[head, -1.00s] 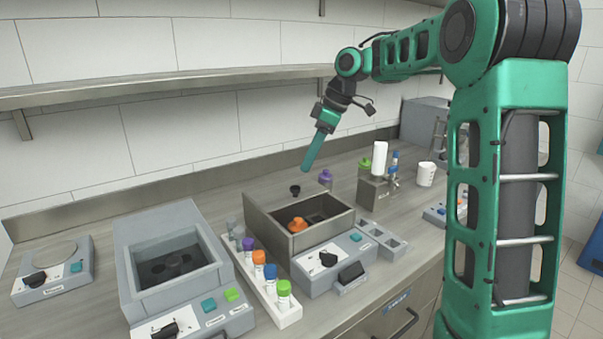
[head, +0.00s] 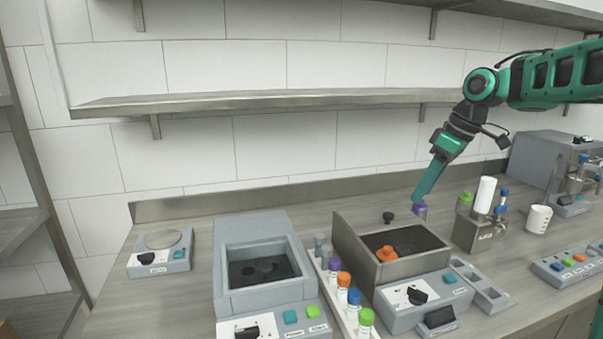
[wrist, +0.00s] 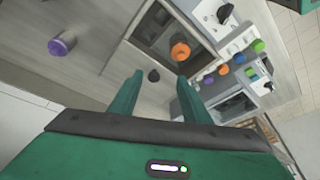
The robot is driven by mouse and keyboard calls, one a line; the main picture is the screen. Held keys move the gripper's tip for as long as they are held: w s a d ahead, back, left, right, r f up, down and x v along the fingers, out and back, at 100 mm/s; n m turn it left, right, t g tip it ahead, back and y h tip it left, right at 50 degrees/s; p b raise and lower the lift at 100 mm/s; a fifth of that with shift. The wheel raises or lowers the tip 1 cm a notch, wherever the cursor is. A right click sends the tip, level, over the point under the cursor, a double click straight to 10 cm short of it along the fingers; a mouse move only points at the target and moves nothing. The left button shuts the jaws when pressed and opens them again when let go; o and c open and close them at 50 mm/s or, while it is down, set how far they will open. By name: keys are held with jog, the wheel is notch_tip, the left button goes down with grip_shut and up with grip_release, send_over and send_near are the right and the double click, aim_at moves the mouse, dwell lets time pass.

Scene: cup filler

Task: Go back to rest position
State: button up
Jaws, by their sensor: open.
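My green gripper (head: 417,196) hangs at the upper right in the head view, above the back of the counter. Its fingers point down and to the left. In the wrist view my gripper (wrist: 152,82) shows two green fingers spread apart with nothing between them. Below it stand an open metal-walled box (head: 345,241) with an orange-capped item (head: 386,254) inside, and a small black knob-like piece (head: 388,217) behind the box. A purple-capped bottle (head: 420,209) is partly hidden behind the fingers; it also shows in the wrist view (wrist: 62,44).
A grey device with a square well (head: 264,228) stands left of a rack (head: 337,309) of coloured-capped tubes. A small scale-like device (head: 160,258) is at far left. A dispenser (head: 474,233), white cup (head: 538,218) and button panel (head: 570,264) stand right. A shelf (head: 290,98) runs along the wall.

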jog(key=s+d+f+m+h, duration=0.1)
jog(key=s+f+m, duration=0.4)
jog(key=s, duration=0.7)
jog(key=s+d+f+m+g+h, duration=0.1)
jog(key=s+d+f+m, duration=0.3)
jog(key=s, duration=0.8)
jog(key=s+d+f+m+g+h, duration=0.1)
jog(key=s+f+m, duration=0.4)
jog(key=s, duration=0.7)
jog(key=shift+d+f+m, duration=0.35)
jog(key=shift+d+m, duration=0.35)
jog(key=shift+d, duration=0.15)
jog(key=shift+g, duration=0.3)
jog(key=shift+w+f, duration=0.25)
jog(key=shift+w, duration=0.35)
jog(key=shift+c, duration=0.3)
